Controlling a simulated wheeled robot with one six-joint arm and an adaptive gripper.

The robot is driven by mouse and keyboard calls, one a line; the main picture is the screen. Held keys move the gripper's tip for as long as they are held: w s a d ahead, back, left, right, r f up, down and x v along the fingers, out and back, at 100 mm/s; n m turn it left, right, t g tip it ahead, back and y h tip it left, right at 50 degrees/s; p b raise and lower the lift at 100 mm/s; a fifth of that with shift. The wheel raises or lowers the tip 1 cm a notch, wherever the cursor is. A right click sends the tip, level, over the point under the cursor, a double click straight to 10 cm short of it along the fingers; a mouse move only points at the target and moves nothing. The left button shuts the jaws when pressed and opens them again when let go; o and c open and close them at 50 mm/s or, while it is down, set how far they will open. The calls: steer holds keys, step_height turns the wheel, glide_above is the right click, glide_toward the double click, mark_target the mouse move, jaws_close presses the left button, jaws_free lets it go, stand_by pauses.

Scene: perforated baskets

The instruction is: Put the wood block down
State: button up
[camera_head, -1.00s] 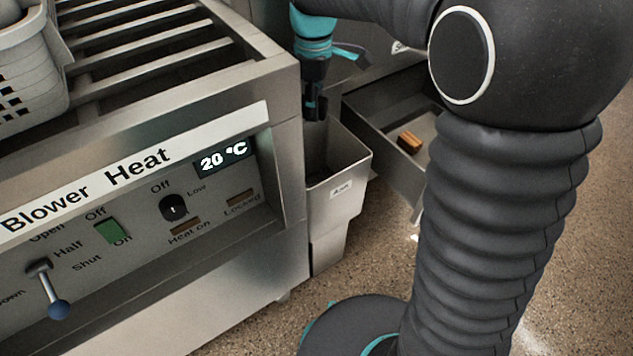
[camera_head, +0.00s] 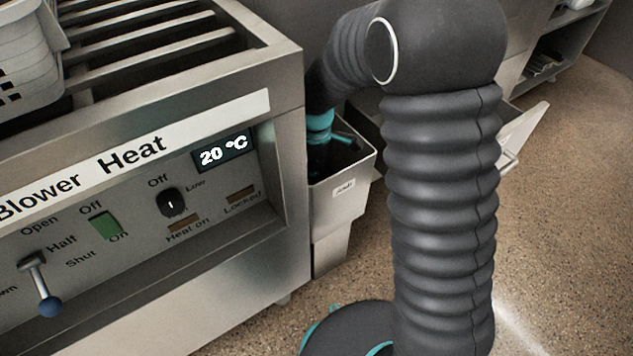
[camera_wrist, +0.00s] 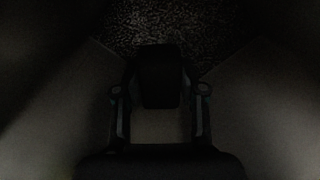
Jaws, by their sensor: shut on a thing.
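My gripper (camera_head: 319,158) points down into the metal bin (camera_head: 338,208) beside the blower unit, its fingers hidden inside. In the wrist view, my gripper (camera_wrist: 160,98) is shut on a dark block (camera_wrist: 160,72). The bin is so dark that I cannot tell its colour or whether it is wood. It hangs between the fingers, with speckled dark surface beyond it and pale sloping walls on both sides. I cannot tell whether it touches the bottom. An orange-brown block seen earlier in the drawer is now hidden behind my arm.
The blower unit (camera_head: 150,235) with slatted top stands left of the bin, its display reading 20 °C. A perforated basket (camera_head: 30,55) sits on the slats. An open drawer (camera_head: 527,132) is mostly behind my arm. Speckled floor is free at right.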

steer(key=shift+f, duration=2.35)
steer(key=shift+b, duration=0.3)
steer(key=shift+f, duration=0.15)
steer(key=o, duration=1.1)
steer(key=shift+o, duration=0.2)
